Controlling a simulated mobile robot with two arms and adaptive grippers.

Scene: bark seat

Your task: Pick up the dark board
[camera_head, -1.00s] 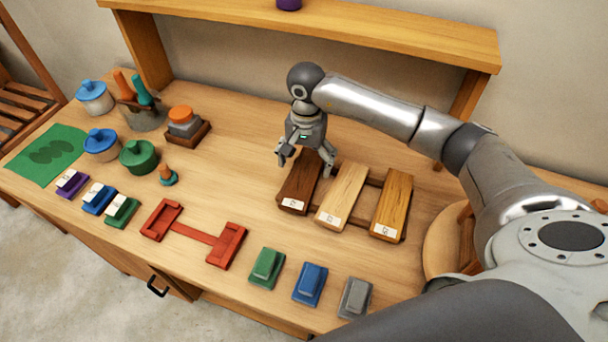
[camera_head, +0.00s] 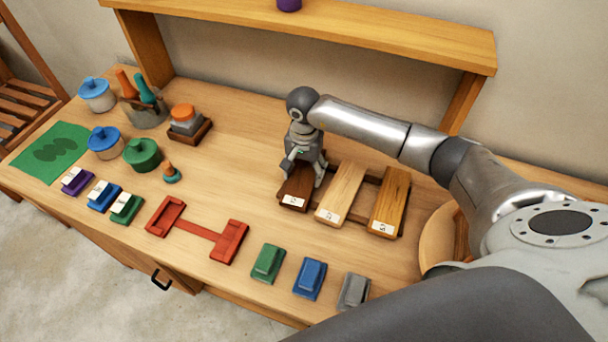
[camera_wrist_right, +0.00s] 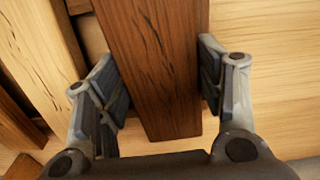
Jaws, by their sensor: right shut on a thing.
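The dark board (camera_head: 296,193) lies at the left end of a row of three wooden boards, with a white label on its near end. My right gripper (camera_head: 304,178) is over its far part, with one finger on each side. In the right wrist view the dark board (camera_wrist_right: 155,65) runs between the two fingers (camera_wrist_right: 160,85); the right-hand finger is against its edge, while a small gap seems to show at the left one. The gripper hides the board's far part in the head view. My left gripper is not in view.
A pale board (camera_head: 341,193) and a golden board (camera_head: 389,202) lie close to the right on a dark rack. A red holder (camera_head: 198,230) and several small coloured blocks lie in front. A wooden shelf (camera_head: 330,35) stands behind.

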